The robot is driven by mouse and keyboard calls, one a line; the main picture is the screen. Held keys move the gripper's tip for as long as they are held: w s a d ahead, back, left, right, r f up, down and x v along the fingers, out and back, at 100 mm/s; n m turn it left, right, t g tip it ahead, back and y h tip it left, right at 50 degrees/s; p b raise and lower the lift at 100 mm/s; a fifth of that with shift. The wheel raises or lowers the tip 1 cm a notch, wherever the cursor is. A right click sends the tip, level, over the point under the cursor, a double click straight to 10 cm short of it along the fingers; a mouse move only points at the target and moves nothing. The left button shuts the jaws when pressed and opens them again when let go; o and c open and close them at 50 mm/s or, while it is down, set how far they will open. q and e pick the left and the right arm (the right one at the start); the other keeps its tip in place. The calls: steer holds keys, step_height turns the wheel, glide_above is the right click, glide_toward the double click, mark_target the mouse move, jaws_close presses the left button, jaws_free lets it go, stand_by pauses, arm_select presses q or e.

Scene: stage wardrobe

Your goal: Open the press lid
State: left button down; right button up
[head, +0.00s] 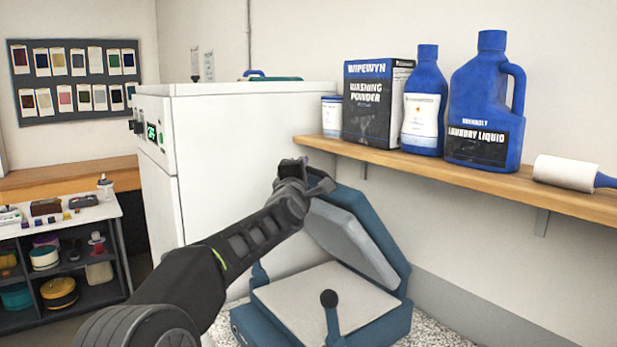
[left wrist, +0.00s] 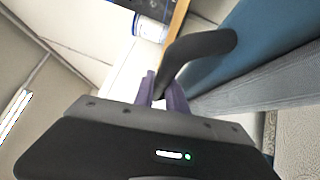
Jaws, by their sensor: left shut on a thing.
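The press is blue, with a pale padded base (head: 325,300) on a speckled top. Its blue lid (head: 385,225), with a grey pad on the underside, stands raised and tilted well back from the base. My left gripper (head: 303,175) is at the lid's upper front edge. In the left wrist view the purple fingers (left wrist: 165,93) are shut on the lid's black curved handle (left wrist: 203,45), which joins the blue lid (left wrist: 265,40). My own gripper and arm hide part of the handle in the head view. My right gripper is not in view.
A white machine (head: 235,130) stands behind my left arm. A wooden shelf (head: 455,173) on the wall above the press holds a washing powder box (head: 370,105), blue bottles (head: 485,100) and a lint roller (head: 566,172).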

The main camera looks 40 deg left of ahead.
arm_select(q)
steer(key=shift+f, duration=0.1)
steer(key=c, duration=1.4)
jaws_free()
steer(key=shift+o, duration=0.2)
steer(key=shift+s+d, duration=0.15)
steer(key=shift+s, duration=0.05)
steer(key=r+b+v, duration=0.1)
steer(key=b+v, duration=0.1)
steer(key=v, duration=0.5)
steer(key=shift+s+f, duration=0.2)
steer(key=shift+f, duration=0.25)
